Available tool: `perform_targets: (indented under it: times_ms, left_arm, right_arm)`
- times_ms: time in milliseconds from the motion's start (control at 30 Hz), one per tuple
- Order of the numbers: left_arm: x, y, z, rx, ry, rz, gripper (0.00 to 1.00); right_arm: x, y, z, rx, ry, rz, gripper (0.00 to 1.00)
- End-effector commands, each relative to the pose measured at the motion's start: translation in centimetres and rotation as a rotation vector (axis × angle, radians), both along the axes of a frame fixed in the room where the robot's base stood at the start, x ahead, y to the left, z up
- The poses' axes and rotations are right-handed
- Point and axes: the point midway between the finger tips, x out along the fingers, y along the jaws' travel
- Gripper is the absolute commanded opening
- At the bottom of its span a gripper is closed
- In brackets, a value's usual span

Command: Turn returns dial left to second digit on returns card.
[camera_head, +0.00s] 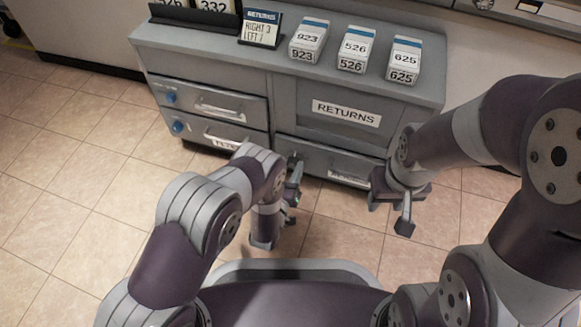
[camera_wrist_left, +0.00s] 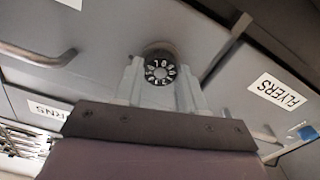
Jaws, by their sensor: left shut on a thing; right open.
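The returns dial (camera_wrist_left: 160,71) is a round black dial with white digits. In the left wrist view it sits between the fingertips of my left gripper (camera_wrist_left: 160,88), which is shut on it. In the head view my left gripper (camera_head: 293,188) is at the cabinet front, left of and below the RETURNS door (camera_head: 345,112); the dial is hidden there. The returns card (camera_head: 260,29) stands on the cabinet top; it seems to read "RIGHT 3" and "LEFT 7", the last digit unclear. My right gripper (camera_head: 400,200) is open and empty, apart from the cabinet's lower right.
Three parcels marked 923 (camera_head: 308,42), 526 (camera_head: 355,50) and 625 (camera_head: 403,62) stand on the grey cabinet top. Drawers with handles (camera_head: 220,112) and blue knobs (camera_head: 177,127) are at the left. The tiled floor at left is clear.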

Motion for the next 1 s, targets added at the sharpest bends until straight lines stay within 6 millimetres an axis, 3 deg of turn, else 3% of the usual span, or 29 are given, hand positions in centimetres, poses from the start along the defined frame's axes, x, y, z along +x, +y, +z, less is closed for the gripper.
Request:
perform_targets:
  times_ms: [1000]
  left_arm:
    - [0.1,0.2,0.0,-0.904,0.293,0.001,0.09]
  right_arm:
    - [0.0,0.0,4.5,0.000,0.000,0.000,0.43]
